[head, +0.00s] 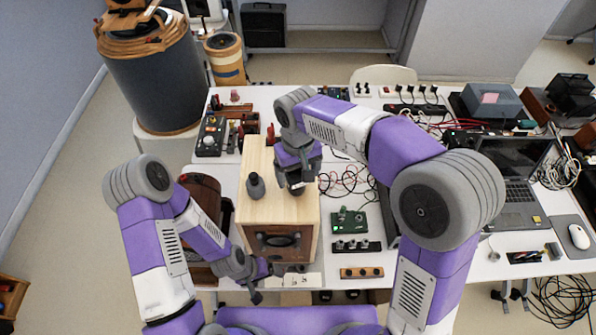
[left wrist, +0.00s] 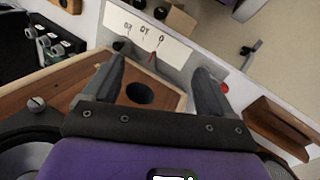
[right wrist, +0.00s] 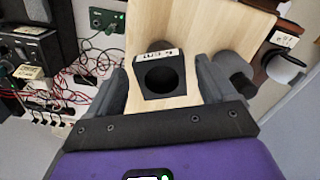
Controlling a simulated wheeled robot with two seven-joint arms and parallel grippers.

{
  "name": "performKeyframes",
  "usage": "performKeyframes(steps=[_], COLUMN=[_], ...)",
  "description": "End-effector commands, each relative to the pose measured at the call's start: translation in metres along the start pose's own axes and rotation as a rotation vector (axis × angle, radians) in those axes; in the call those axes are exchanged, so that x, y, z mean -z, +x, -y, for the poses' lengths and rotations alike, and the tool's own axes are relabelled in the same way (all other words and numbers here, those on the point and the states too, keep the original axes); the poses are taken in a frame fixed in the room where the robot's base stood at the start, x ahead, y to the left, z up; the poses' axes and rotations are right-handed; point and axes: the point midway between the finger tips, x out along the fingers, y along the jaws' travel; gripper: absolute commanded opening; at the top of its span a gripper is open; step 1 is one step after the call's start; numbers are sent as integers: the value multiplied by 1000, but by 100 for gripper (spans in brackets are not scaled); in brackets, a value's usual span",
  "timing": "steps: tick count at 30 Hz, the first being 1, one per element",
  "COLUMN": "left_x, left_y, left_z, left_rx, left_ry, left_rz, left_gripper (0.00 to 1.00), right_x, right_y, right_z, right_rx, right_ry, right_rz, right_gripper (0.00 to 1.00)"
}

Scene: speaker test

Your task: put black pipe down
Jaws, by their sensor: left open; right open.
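A black square-ended pipe (right wrist: 150,92) with a round opening and a white label stands on the pale wooden speaker box (head: 270,205). In the right wrist view it is between the spread fingers of my right gripper (right wrist: 163,78), with gaps at both sides. In the head view my right gripper (head: 296,183) is low over the box top and hides most of the pipe. My left gripper (head: 258,282) is open and empty by the box's lower left front corner. In the left wrist view, a wooden panel with a dark round hole (left wrist: 140,94) shows between its fingers.
A grey pipe-like piece (head: 255,186) stands on the box top, left of my right gripper. A dark brown speaker (head: 203,192) is close on the box's left. Red and black wires, a green circuit board (head: 347,220) and a laptop (head: 515,205) lie to the right.

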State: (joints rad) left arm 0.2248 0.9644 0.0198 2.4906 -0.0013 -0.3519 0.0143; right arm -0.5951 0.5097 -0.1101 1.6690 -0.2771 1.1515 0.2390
Motion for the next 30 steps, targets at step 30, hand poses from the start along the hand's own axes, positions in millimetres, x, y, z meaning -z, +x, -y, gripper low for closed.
performKeyframes(steps=[30], left_x=[0], left_y=[-9], left_z=[-4], left_rx=[0], left_ry=[0], left_rz=[0], left_gripper=[85], right_x=[0], right_y=[-119], right_z=[0], right_rx=[0], right_ry=[-1], right_rz=[-1], right_gripper=[84])
